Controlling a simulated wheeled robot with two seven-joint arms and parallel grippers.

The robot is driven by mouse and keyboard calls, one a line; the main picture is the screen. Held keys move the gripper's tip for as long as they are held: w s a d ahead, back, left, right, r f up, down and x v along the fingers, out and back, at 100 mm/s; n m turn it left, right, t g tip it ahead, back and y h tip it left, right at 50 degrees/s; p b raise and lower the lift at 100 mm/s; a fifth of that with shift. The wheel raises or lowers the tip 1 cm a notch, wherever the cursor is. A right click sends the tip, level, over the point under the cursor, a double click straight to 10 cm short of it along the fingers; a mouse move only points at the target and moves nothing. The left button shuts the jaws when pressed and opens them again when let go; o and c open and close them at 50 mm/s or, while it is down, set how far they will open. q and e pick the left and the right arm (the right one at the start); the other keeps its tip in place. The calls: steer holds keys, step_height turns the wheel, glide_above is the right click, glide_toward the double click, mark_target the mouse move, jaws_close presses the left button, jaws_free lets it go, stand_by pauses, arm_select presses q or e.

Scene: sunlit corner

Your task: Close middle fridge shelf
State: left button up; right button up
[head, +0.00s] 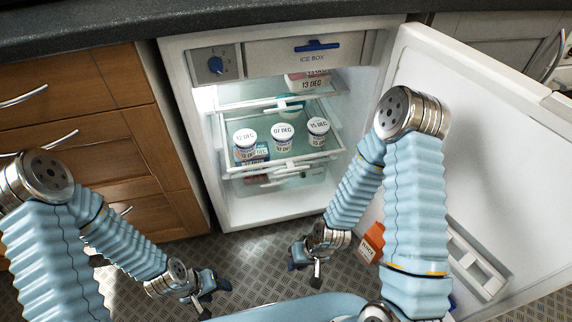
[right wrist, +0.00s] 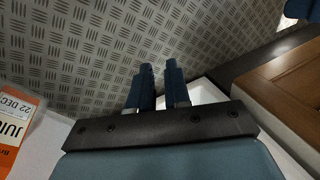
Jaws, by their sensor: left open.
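The fridge (head: 200,130) stands open at the centre of the head view. Its middle shelf (head: 290,163) appears slid forward and carries several white-lidded cups (head: 283,133) with date labels. My left gripper (head: 208,292) is open over the floor, low and left of the fridge, touching nothing. My right gripper (head: 304,264) hangs over the floor in front of the fridge, apart from the shelf. In the right wrist view its two dark blue fingers (right wrist: 158,85) are close together with a narrow gap and nothing between them.
The fridge door (head: 475,140) stands wide open at the right, with an orange juice carton (head: 371,243) low by it, partly hidden by my right arm. Wooden drawers (head: 80,120) flank the fridge on the left. Above the shelf are another shelf with a dated box (head: 310,82) and the ice box (head: 310,50).

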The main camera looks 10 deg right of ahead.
steer(key=w+d+n+b, duration=0.1)
steer(key=w, duration=0.2)
steer(key=w+d+n+t+b, duration=0.1)
steer(key=w+n+b, duration=0.1)
steer(key=w, duration=0.2)
steer(key=w+d+r+n+b, duration=0.1)
steer(key=w, duration=0.2)
steer(key=shift+w+d+n+t, duration=0.3)
steer(key=shift+w+d+n, duration=0.05)
steer(key=shift+n, duration=0.05)
jaws_close()
steer(key=w+d+r+n+t+b, duration=0.1)
steer(key=w+d+r+n+b, duration=0.25)
steer(key=r, duration=0.35)
steer(key=w+d+r+n+t+b, duration=0.1)
steer(key=w+d+r+n+b, duration=0.1)
steer(key=w+r+n, duration=0.3)
steer(key=w+d+r+n+t+b, duration=0.1)
steer(key=w+d+r+n+b, duration=0.2)
steer(key=r, duration=0.5)
steer(key=w+a+f+n, duration=0.1)
steer(key=w+a+f, duration=0.2)
steer(key=f, duration=0.5)
steer(key=shift+w+a+y, duration=0.3)
steer(key=shift+w, duration=0.55)
